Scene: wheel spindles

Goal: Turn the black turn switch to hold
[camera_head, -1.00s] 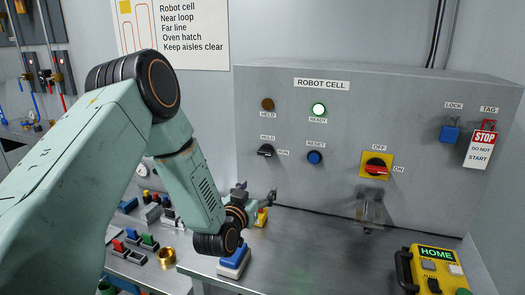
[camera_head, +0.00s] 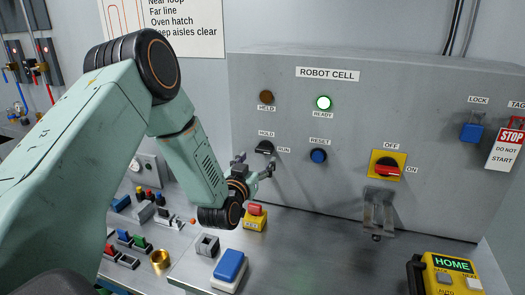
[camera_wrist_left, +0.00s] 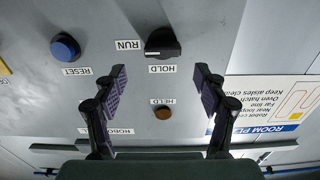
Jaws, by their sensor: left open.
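The black turn switch (camera_head: 264,147) is on the grey control panel, between its HOLD label above and RUN label to the right. In the wrist view the switch (camera_wrist_left: 162,42) appears upside down, its handle lying roughly sideways; I cannot tell for certain which label it points to. My left gripper (camera_head: 254,165) is open and empty, just below and in front of the switch. In the wrist view its two fingers (camera_wrist_left: 160,74) are spread either side of the switch's line, with the switch beyond the tips and apparently not touched. My right gripper is not in view.
A blue RESET button (camera_head: 318,156) is right of the switch, with a red-yellow rotary switch (camera_head: 388,168) further right. The READY lamp (camera_head: 324,103) glows; the HELD lamp (camera_head: 266,97) is dull brown. A yellow box with a red button (camera_head: 255,217) stands on the bench below my gripper.

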